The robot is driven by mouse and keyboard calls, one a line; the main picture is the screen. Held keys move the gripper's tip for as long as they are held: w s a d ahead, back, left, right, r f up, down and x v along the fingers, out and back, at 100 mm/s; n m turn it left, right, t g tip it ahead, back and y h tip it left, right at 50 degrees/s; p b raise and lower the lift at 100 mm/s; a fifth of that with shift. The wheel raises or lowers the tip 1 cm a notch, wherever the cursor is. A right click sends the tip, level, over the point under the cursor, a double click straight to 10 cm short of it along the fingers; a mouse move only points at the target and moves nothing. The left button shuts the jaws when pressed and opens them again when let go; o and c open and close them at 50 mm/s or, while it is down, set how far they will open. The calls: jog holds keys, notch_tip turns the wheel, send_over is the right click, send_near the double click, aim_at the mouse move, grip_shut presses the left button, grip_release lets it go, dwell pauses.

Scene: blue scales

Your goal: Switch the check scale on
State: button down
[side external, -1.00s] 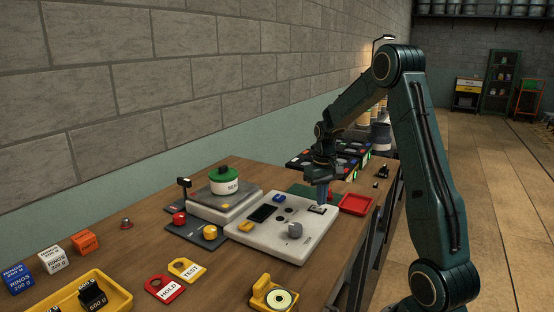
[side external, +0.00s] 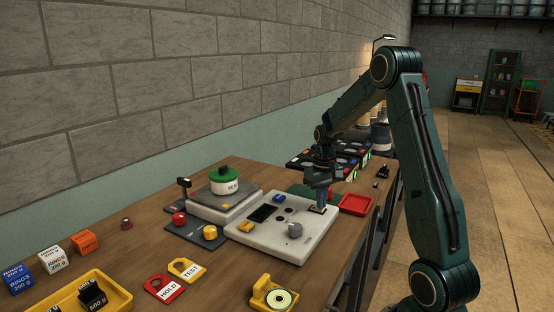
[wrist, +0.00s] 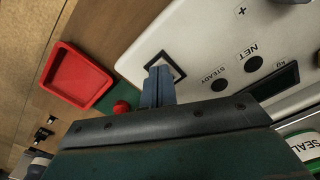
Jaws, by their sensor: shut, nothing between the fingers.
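A pale scale body (side external: 262,238) lies on the wooden bench, with a dark display (side external: 262,213) and a grey knob (side external: 295,230). Its black-framed rocker switch (wrist: 180,68) is near one corner; it also shows in the side view (side external: 317,211). My gripper (wrist: 160,75) is shut and empty, its blue-grey fingertips at the switch and covering part of it. It also shows in the side view (side external: 321,205). I cannot tell whether the fingertips touch the rocker or which way it is tipped. The display shows no readable figures.
A red tray (wrist: 75,75) and a red knob (wrist: 122,107) are close to the switch. A second scale platform (side external: 225,207) carries a green-lidded canister (side external: 224,181). HOLD (side external: 166,288) and TEST (side external: 188,269) tags lie nearer the camera. Weight blocks stand at the left.

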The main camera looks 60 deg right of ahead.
jog(key=shift+f, duration=0.35)
dwell(0.4)
jog(key=shift+r, duration=3.5)
